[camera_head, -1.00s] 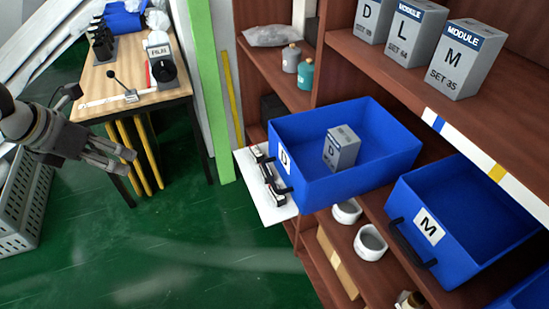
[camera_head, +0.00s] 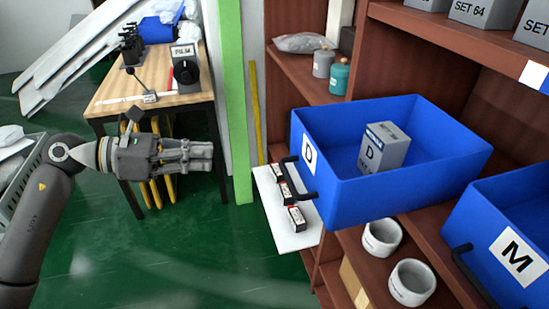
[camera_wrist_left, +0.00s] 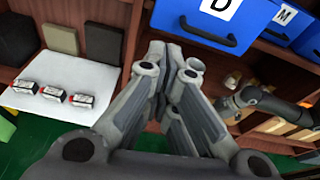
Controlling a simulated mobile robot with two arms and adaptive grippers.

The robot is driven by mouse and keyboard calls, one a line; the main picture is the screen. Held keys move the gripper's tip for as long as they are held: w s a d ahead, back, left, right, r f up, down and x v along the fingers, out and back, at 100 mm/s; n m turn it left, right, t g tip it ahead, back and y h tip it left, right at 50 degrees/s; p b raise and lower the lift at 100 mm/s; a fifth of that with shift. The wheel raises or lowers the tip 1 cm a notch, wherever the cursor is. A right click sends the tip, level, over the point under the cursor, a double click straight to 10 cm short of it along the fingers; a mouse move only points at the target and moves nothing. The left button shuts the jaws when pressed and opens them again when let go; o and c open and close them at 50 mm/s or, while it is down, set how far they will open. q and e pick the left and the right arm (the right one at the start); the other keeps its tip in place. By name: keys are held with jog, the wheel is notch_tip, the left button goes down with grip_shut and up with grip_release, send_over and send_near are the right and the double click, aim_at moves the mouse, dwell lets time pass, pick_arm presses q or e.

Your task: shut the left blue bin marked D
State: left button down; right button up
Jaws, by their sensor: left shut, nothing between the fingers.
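The blue bin marked D (camera_head: 415,185) juts out from the shelf, with its black handle (camera_head: 297,178) and D label on its front face. A grey box marked D (camera_head: 384,148) stands inside it. My left gripper (camera_head: 210,155) is shut and empty, left of the bin, with a gap between its fingertips and the handle. In the left wrist view, the shut fingers (camera_wrist_left: 172,70) point toward the shelf, and the bin's front (camera_wrist_left: 190,22) is at the top edge. A dark arm, apparently my right one, shows small at right in that view; its jaws cannot be made out.
A blue bin marked M (camera_head: 510,225) sits to the right. A white board (camera_head: 293,241) with several small items lies below the handle. Two white cups (camera_head: 382,237) stand on the shelf below. A green post (camera_head: 232,100) and a wooden table (camera_head: 115,92) are at left.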

aim_at(354, 145)
pick_arm(q)
jog(key=w+d+h+b, duration=0.1)
jog(key=w+d, duration=0.2)
jog(key=d, duration=0.4)
jog(key=w+d+f+m+h+b, duration=0.1)
jog(key=w+d, duration=0.2)
jog(key=d, duration=0.4)
jog(key=shift+w+d+t, duration=0.25)
jog(key=shift+t, duration=0.15)
pick_arm(e)
jog(key=r, duration=0.4)
jog(key=shift+w+d+r, duration=0.15)
jog(key=shift+w+r, duration=0.1)
jog(key=shift+r, duration=0.15)
pick_arm(q)
jog(key=shift+f, duration=0.1)
